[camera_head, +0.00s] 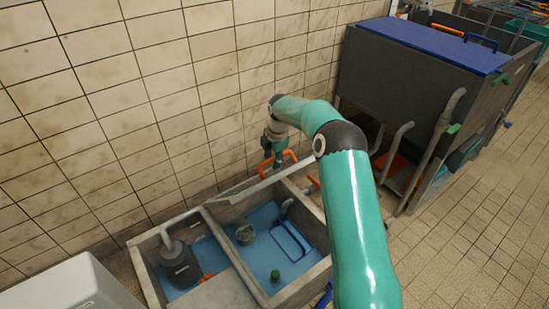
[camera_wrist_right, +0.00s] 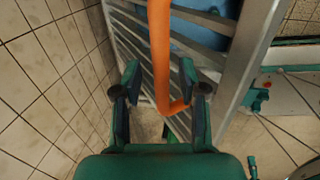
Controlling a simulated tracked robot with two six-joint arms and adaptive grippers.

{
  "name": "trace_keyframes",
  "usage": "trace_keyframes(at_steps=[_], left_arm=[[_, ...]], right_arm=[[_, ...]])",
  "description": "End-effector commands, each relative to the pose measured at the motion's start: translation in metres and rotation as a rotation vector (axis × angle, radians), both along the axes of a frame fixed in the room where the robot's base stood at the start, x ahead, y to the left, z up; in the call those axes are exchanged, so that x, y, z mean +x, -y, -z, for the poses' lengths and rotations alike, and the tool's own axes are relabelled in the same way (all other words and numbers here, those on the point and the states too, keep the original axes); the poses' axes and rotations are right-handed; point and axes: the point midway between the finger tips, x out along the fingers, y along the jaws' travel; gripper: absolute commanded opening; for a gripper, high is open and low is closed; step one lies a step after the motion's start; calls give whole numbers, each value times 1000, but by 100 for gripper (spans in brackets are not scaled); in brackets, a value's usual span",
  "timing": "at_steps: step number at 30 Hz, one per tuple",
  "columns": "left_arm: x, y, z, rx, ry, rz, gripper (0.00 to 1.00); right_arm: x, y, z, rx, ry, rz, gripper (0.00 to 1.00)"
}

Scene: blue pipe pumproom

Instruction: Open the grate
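The grate (camera_head: 262,184) shows in the head view as a thin pale edge, raised at a steep tilt over the back of the sunken pit, near the tiled wall. In the right wrist view its grey slats (camera_wrist_right: 200,38) fill the top middle. Its orange handle (camera_wrist_right: 160,50) runs between the fingers of my right gripper (camera_wrist_right: 163,88). The fingers are apart, with gaps on both sides of the handle. In the head view my right gripper (camera_head: 275,152) is at the handle (camera_head: 289,158), partly hidden by my arm. My left gripper is not in view.
The concrete pit (camera_head: 318,270) has a blue floor, a dark pump (camera_head: 180,263) and a blue handle (camera_head: 291,240). A grey cabinet with a blue lid (camera_head: 432,42) stands at the right. A pale box (camera_head: 65,290) is at lower left. Tiled floor (camera_head: 480,215) is free at right.

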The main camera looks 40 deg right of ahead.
Motion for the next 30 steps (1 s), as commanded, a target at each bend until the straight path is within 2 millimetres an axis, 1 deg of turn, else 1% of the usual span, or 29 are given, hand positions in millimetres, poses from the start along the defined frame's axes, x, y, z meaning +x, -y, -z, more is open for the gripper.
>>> trace_keyframes(at_steps=[6,11,14,21,24,27,30], left_arm=[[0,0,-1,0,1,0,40],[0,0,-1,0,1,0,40],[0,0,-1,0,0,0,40],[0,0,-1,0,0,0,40],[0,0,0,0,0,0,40],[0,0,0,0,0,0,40],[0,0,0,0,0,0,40]], right_arm=[[0,-2,-1,3,-1,-3,41],[-2,-3,-15,3,0,-3,41],[-4,-3,-31,1,2,-3,41],[-14,-5,-78,0,3,-3,41],[-17,-6,-95,0,2,-3,41],[-20,-6,-107,0,1,-3,41],[-22,-6,-114,0,0,-3,41]])
